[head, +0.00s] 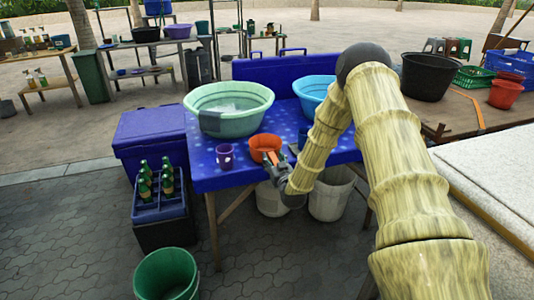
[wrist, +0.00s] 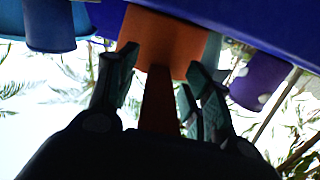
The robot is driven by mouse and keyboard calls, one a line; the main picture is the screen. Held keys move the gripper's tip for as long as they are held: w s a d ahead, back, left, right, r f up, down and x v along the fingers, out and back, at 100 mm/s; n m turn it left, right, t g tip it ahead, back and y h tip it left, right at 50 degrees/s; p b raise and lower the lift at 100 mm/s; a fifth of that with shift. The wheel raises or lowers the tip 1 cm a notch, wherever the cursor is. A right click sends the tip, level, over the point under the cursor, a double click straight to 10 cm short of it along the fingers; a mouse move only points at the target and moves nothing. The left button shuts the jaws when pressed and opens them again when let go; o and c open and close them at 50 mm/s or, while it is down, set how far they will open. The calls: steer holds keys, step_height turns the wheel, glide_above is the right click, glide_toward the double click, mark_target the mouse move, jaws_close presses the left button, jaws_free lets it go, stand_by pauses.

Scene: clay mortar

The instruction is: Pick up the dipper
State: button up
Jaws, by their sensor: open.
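The dipper (head: 264,143) is orange and sits near the front edge of the blue-covered table, between a purple cup and a blue basin. In the wrist view, which looks upside down, the dipper's bowl (wrist: 165,40) is ahead and its darker handle runs back towards my palm. My gripper (head: 272,161) is at the front edge of the table, close to the dipper. In the wrist view my gripper (wrist: 160,82) is open, with one finger on each side of the handle. Gaps show between the fingers and the handle. Part of the handle is hidden in shadow.
The purple cup (head: 225,157) stands just left of the dipper; a green basin (head: 228,122) is behind it. A blue basin (head: 312,88) is to the right, partly behind my arm. White buckets (head: 330,200) stand below. A bottle crate (head: 160,211) is at left.

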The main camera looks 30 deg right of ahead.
jaws_close()
